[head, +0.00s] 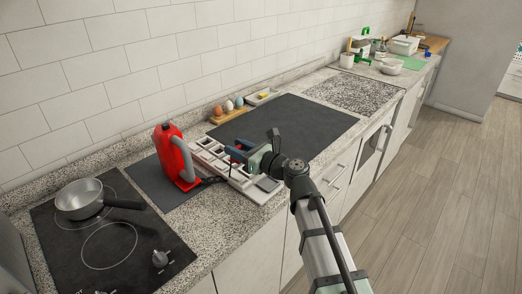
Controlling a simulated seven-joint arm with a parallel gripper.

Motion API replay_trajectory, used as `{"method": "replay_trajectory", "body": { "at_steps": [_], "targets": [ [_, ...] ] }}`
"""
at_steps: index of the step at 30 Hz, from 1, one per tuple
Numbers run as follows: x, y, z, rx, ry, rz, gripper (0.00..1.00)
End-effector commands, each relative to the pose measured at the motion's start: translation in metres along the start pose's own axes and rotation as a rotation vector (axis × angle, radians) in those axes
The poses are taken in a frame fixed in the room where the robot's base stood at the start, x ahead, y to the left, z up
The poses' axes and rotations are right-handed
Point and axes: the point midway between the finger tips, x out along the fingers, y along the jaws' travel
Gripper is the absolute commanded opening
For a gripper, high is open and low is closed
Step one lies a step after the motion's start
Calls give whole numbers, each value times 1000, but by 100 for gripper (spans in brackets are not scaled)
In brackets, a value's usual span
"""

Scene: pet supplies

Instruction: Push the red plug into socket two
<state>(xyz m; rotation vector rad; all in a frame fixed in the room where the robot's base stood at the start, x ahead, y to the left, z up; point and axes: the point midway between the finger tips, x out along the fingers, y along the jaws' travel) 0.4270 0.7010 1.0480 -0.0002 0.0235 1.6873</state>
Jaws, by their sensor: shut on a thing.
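A long pale socket strip (262,196) lies on the counter, with a row of square sockets along it. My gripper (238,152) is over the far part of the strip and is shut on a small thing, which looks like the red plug. Only a little red and blue shows at the fingertips. The arm and fingers hide most of it. I cannot tell whether the plug touches a socket, or which socket is number two.
A red appliance with a grey handle (167,150) stands left of the strip on a dark mat (148,179). A hob with a pan (78,197) is at front left. A wooden egg holder (217,118) is behind. A large dark mat (310,125) lies clear to the right.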

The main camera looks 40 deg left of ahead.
Motion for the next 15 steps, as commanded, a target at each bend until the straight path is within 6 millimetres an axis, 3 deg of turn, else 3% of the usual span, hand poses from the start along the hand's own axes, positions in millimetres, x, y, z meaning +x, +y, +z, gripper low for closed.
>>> {"method": "replay_trajectory", "body": {
  "at_steps": [1, 6, 10, 15],
  "targets": [
    [25, -6, -1, 4, 2, 12, 8],
    [71, -28, -4, 7, 0, -11, 8],
    [82, -50, -1, 1, -7, -58, 8],
    [82, -62, 0, -10, -14, -110, 8]
  ]
}}
